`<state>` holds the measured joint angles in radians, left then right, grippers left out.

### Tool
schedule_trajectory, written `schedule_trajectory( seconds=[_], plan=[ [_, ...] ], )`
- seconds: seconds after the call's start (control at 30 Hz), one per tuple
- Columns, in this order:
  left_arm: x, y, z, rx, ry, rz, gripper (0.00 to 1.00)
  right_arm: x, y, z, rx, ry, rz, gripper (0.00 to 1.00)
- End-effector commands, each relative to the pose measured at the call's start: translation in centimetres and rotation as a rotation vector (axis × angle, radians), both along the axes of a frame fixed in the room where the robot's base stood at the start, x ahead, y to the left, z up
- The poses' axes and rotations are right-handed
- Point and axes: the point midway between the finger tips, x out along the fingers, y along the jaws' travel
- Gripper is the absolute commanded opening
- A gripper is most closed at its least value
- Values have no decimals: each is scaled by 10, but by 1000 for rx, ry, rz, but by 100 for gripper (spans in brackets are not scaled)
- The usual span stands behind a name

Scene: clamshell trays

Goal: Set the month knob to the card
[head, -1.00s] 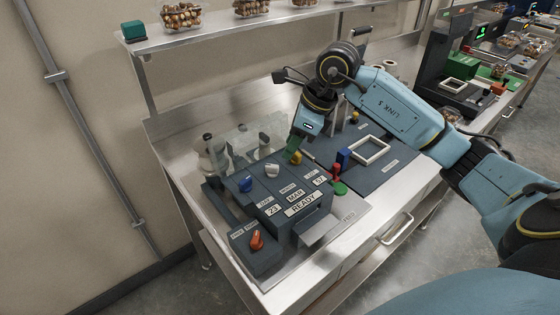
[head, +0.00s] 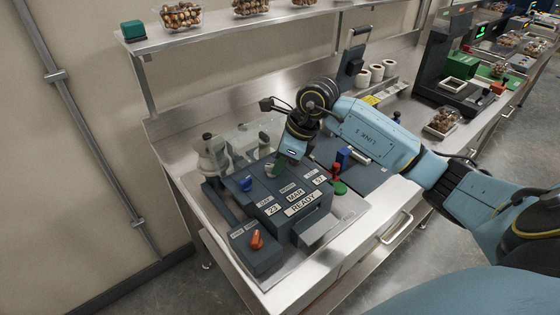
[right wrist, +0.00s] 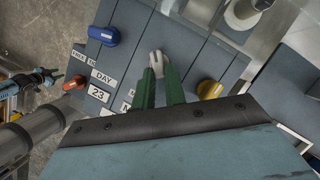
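The coding machine's dark panel (head: 262,190) carries a DAY, a MONTH and a further dial strip. Its windows read 23, MAR and what looks like 57, above READY. The white month knob (right wrist: 157,60) stands between the blue knob (right wrist: 103,36) and the yellow knob (right wrist: 210,89). My right gripper (right wrist: 159,70) points down at the white knob, its green fingers apart, one on each side of it; contact cannot be told. In the head view my right gripper (head: 275,167) hides most of that knob. I cannot make out a card. A small teal part in the wrist view may be my left arm.
An orange knob (head: 256,240) sits on the machine's front left box. A red and green lever (head: 336,178) and a blue block (head: 343,156) stand to the right. White rolls (head: 369,73) stand behind. A shelf (head: 220,33) with nut trays runs above the bench.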

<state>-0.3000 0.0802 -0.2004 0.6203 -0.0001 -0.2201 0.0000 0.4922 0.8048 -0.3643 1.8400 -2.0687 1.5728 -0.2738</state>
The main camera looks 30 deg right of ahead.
Motion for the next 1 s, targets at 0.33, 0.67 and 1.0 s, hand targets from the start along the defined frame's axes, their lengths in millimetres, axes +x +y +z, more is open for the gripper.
schedule_trajectory(
  seconds=[0.33,0.67,1.0],
  plan=[
    [0,0,-2,0,0,0,36,1,-1,0,0,0,17,0],
    [0,0,-19,0,0,1,36,4,-4,-1,-1,-3,184,0],
    [0,0,-39,0,0,1,36,9,-6,0,-1,-4,458,0]
  ],
)
